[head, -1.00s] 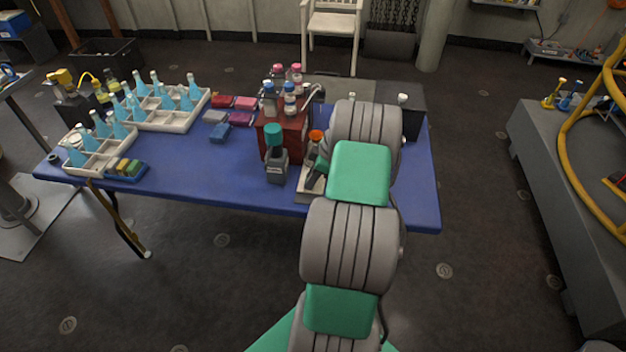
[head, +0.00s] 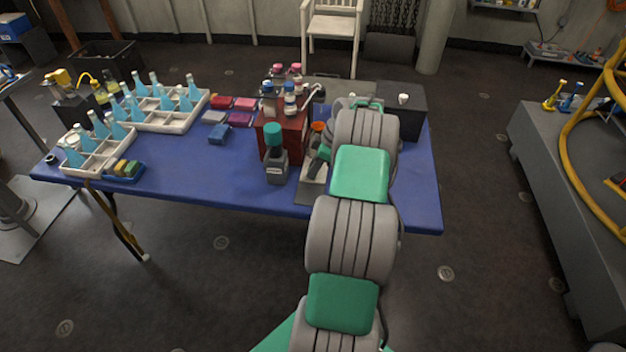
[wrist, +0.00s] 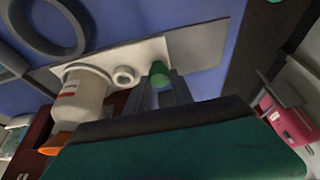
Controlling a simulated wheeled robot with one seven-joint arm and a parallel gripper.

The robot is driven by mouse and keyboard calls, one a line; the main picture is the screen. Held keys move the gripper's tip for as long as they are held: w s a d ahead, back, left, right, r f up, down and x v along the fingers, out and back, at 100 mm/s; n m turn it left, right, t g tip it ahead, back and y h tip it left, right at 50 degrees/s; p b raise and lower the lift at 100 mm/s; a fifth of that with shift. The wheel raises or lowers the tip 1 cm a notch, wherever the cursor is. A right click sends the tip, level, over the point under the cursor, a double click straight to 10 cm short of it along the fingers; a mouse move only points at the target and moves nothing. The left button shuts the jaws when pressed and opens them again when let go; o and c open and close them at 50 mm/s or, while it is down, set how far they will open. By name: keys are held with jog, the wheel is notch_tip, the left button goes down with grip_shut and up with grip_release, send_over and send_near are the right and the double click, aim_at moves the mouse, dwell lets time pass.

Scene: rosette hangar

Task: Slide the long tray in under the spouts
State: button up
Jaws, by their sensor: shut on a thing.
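The long tray is a pale, narrow piece on the tabletop. In the head view its near part (head: 312,172) shows left of my arm, and in the wrist view it shows (wrist: 128,53) beyond my fingers. A white bottle with an orange cap (wrist: 80,105) and a small white ring-shaped piece (wrist: 125,76) are on it. My gripper (wrist: 160,88) is shut on a small green knob (wrist: 160,70) at the tray. My arm hides most of the gripper in the head view. I cannot make out the spouts clearly.
A dark red box (head: 282,135) with several bottles stands close left of the tray. A black box (head: 405,108) is at the back right. The blue table's (head: 190,175) front middle is clear.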

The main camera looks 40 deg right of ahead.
jog(key=shift+w+d, duration=0.8)
jog(key=shift+d, duration=0.25)
jog(key=shift+w+d+p, duration=0.8)
jog(key=shift+d, duration=0.2)
jog(key=o, duration=1)
notch_tip(320, 180, up, 7)
jog(key=p, duration=0.4)
